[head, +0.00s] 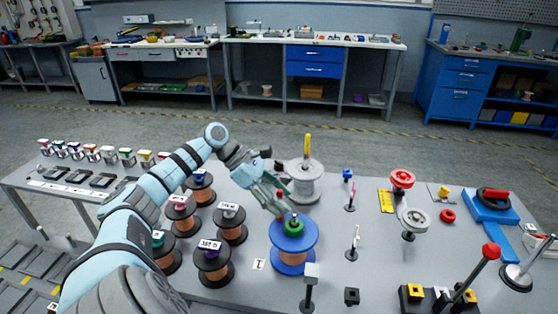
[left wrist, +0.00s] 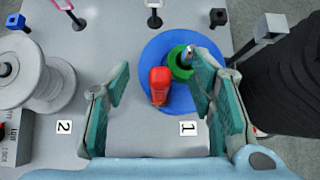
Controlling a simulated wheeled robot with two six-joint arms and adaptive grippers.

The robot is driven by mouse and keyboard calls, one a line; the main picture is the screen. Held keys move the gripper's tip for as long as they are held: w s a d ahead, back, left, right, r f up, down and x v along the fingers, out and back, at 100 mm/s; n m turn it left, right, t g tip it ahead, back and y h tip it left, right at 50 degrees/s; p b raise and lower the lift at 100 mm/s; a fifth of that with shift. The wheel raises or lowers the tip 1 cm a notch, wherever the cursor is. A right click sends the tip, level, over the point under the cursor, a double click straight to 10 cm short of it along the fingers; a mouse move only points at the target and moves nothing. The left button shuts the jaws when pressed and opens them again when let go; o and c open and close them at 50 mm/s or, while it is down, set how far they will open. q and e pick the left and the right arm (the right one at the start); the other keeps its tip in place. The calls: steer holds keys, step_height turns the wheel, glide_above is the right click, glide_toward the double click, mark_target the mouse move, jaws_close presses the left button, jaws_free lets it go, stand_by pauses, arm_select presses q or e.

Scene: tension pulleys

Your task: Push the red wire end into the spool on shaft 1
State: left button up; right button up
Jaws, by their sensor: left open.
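A blue spool with a copper-coloured winding (head: 293,258) stands on the table, a green hub (head: 293,228) on top. In the left wrist view its blue flange (left wrist: 190,50) is beside the label 1 (left wrist: 188,128). The red wire end (left wrist: 160,84) is a small red piece over the flange's edge, beside the green hub (left wrist: 180,62). Whether it touches the spool I cannot tell. My left gripper (head: 272,200) is open above the spool; its fingers in the left wrist view (left wrist: 160,92) are apart on both sides of the red piece. My right gripper does not show.
A white spool (head: 304,182) stands behind my left gripper, near label 2 (left wrist: 64,127). Several copper-coloured spools, such as one (head: 211,262), stand to the left. A white-topped post (head: 311,275) stands close to the blue spool's front right. A red-knobbed lever (head: 490,252) is at right.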

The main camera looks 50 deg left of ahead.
arm_select(q)
steer(key=shift+v, duration=3.5)
steer(key=shift+s+a, duration=0.1)
